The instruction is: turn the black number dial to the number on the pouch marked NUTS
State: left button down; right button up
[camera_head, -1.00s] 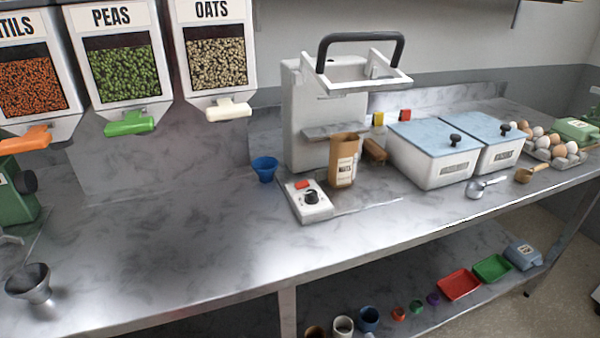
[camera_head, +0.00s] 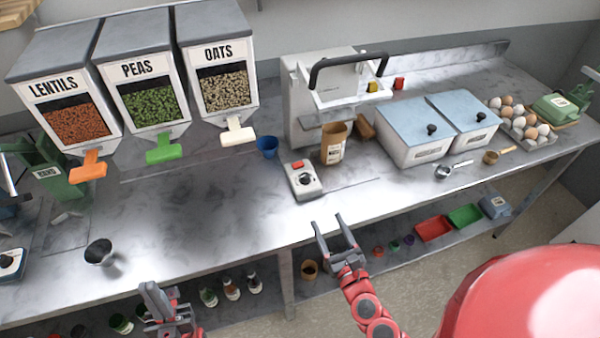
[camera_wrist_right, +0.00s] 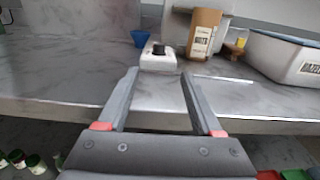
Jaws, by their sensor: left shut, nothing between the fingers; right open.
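The black number dial (camera_head: 302,180) sits on a small white box (camera_head: 306,192) with a red button, at the foot of the white press machine. The dial also shows in the right wrist view (camera_wrist_right: 158,49); its numbers are too small to read. The brown pouch marked NUTS (camera_head: 333,150) stands upright just right of the box; it also shows in the wrist view (camera_wrist_right: 202,35). Its number is not legible. My right gripper (camera_head: 326,222) is open and empty, in front of the table edge and short of the dial. My left gripper (camera_head: 148,290) is shut and empty at the lower left.
Lentils, peas and oats dispensers (camera_head: 140,85) hang at the left. A blue cup (camera_head: 267,146) stands left of the machine. Lidded white bins (camera_head: 412,150) and eggs stand right. A metal cup (camera_head: 99,252) is at the front left.

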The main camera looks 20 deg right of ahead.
jog(key=p, duration=0.2)
send_near(307, 180)
jog(key=w, duration=0.8)
jog(key=shift+w, duration=0.35)
jog(key=shift+w+a, duration=0.2)
jog(key=shift+w, duration=0.35)
jog(key=shift+c, duration=0.4)
grip_shut()
